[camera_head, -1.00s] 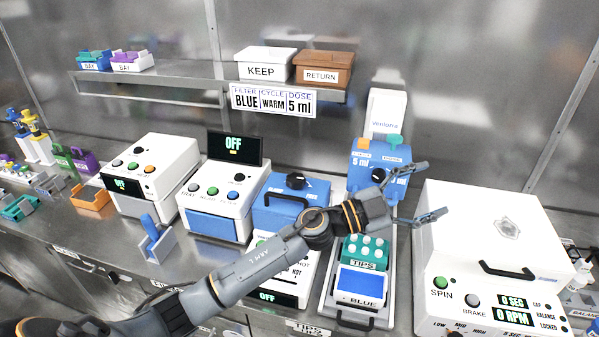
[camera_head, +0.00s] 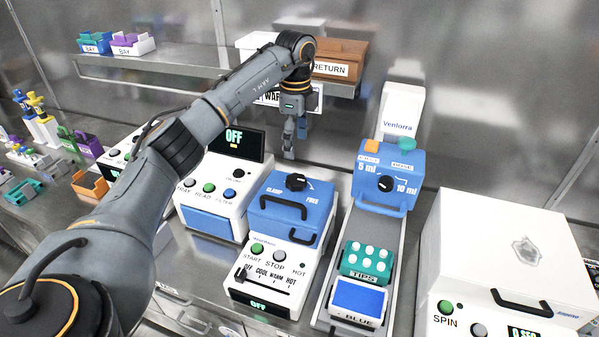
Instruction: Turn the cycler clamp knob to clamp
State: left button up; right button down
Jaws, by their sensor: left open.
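The cycler (camera_head: 262,262) stands at the middle of the bench with a blue lid (camera_head: 284,216). Its black clamp knob (camera_head: 296,182) sits on top of the lid, between the printed words CLAMP on the left and FREE on the right. The knob's pale mark seems to point right, toward FREE, but it is small. My left gripper (camera_head: 289,143) points down above and just behind the knob, apart from it. It is open and empty; its fingers are seen nearly edge-on. My right gripper is not in view.
A blue-topped dispenser (camera_head: 388,178) and a green tip rack (camera_head: 366,262) stand to the right, then a white centrifuge (camera_head: 505,260). A white reader (camera_head: 212,190) stands to the left. The shelf (camera_head: 170,65) with the brown RETURN box (camera_head: 341,62) is behind my arm.

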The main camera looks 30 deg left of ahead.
pick_arm(q)
jog(key=p, duration=0.2)
send_over(296, 179)
jog(key=f, duration=0.5)
jog(key=shift+s+a+f, duration=0.1)
jog(key=shift+s+f, duration=0.1)
jog(key=f, duration=0.3)
jog(key=shift+w+f+p, duration=0.15)
jog(key=shift+w+p, duration=0.1)
jog(key=shift+p, duration=0.05)
notch_tip(296, 179, down, 2)
jog(key=shift+f, duration=0.4)
jog(key=shift+c, duration=0.4)
jog(key=c, duration=1.1)
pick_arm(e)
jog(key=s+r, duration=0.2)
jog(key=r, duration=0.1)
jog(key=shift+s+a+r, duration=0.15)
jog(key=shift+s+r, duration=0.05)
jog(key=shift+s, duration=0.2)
